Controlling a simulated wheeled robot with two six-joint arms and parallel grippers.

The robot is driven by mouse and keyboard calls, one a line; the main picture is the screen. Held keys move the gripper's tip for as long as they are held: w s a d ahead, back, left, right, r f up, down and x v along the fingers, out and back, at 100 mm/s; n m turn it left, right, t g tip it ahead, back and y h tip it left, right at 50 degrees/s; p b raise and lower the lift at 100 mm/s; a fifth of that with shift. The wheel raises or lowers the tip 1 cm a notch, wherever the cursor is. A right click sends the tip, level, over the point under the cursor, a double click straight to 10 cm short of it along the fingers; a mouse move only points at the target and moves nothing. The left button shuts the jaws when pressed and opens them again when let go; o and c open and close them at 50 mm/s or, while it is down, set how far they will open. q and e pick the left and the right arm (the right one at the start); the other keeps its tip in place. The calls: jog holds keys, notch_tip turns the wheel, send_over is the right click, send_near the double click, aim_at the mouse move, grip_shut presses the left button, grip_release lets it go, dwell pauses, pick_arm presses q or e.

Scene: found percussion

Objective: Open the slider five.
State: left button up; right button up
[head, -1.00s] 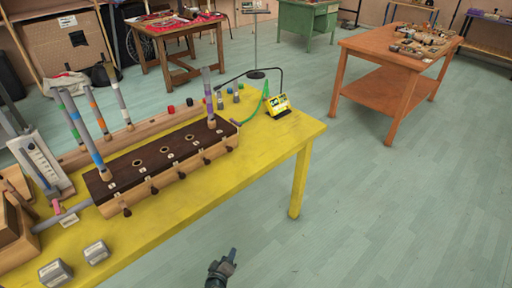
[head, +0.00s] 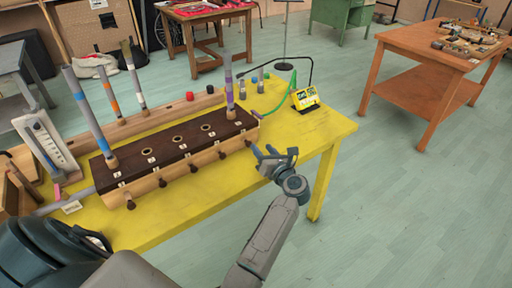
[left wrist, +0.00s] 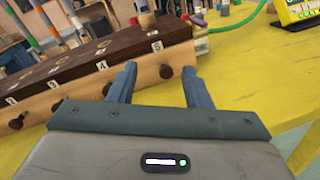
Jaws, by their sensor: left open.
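The dark-topped wooden chest (head: 165,150) lies on the yellow table, with a row of round knobs along its front. Slider five's knob (head: 248,142) is the rightmost. In the left wrist view its dark knob (left wrist: 166,71) shows below the label "5" (left wrist: 157,46), sticking out of the front board. My left gripper (head: 263,151) is open and empty, in front of the chest's right end. In the left wrist view its two fingers (left wrist: 160,88) appear on either side of knob five; contact cannot be told. My right gripper is not in view.
A purple-banded pipe (head: 228,85) stands upright at the chest's right end, and a blue-banded pipe (head: 88,112) at its left. A green hose (head: 283,101) and yellow display (head: 305,98) are at the right. The yellow table's (head: 300,142) front right is clear.

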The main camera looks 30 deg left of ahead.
aim_at(247, 143)
pick_arm(q)
jog(key=n, duration=0.1)
jog(key=n+g, duration=0.2)
jog(key=shift+w+d+f+h, duration=0.15)
jog(key=shift+w+d+h, duration=0.1)
jog(key=shift+w+h, duration=0.15)
jog(key=shift+d+f+n+g+h, duration=0.1)
jog(key=shift+d+n+g+h, duration=0.3)
jog(key=shift+n, duration=0.4)
jog(key=shift+d+n+g+h, duration=0.3)
jog(key=shift+n+g, duration=0.2)
jog(key=shift+n, duration=0.2)
jog(key=shift+w+a+f, duration=0.1)
jog(key=shift+a, duration=0.1)
jog(key=p+x, duration=0.1)
jog(key=x, duration=0.3)
jog(key=shift+a, duration=0.2)
jog(key=x, duration=0.3)
jog(key=p+x, duration=0.1)
jog(key=x, duration=0.2)
jog(key=shift+d+f, duration=0.15)
jog(key=shift+f, duration=0.05)
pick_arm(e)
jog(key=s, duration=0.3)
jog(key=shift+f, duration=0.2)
pick_arm(q)
jog(key=shift+c, duration=0.3)
